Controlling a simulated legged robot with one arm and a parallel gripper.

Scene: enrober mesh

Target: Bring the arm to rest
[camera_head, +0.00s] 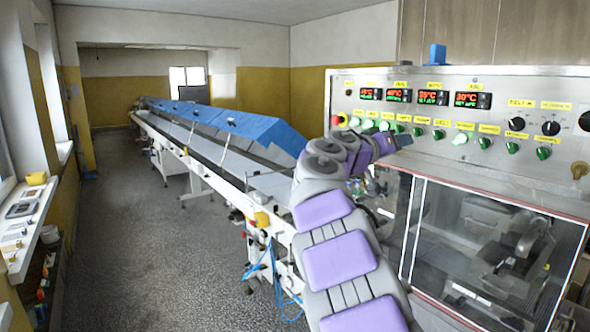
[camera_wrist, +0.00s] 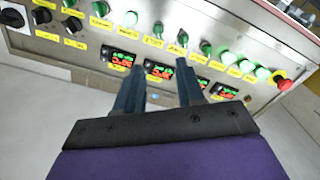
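My arm rises from the bottom of the head view with purple pads and grey joints, and bends toward the control panel (camera_head: 470,110). My gripper (camera_head: 402,138) is at the panel's lower left, in front of the row of green knobs, small and partly hidden by the wrist there. In the wrist view my gripper (camera_wrist: 160,66) shows two dark fingers apart with nothing between them. The panel (camera_wrist: 75,42) fills the upper part of that view, upside down, with displays and knobs behind the fingers. I cannot tell whether the fingertips touch the panel.
Below the panel is a clear-windowed cabinet (camera_head: 487,250). A long conveyor with blue covers (camera_head: 250,128) runs away to the back left. A red emergency button (camera_wrist: 283,84) sits at the panel's end. The grey floor (camera_head: 150,240) at left is open, beside a window sill (camera_head: 25,225) holding small items.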

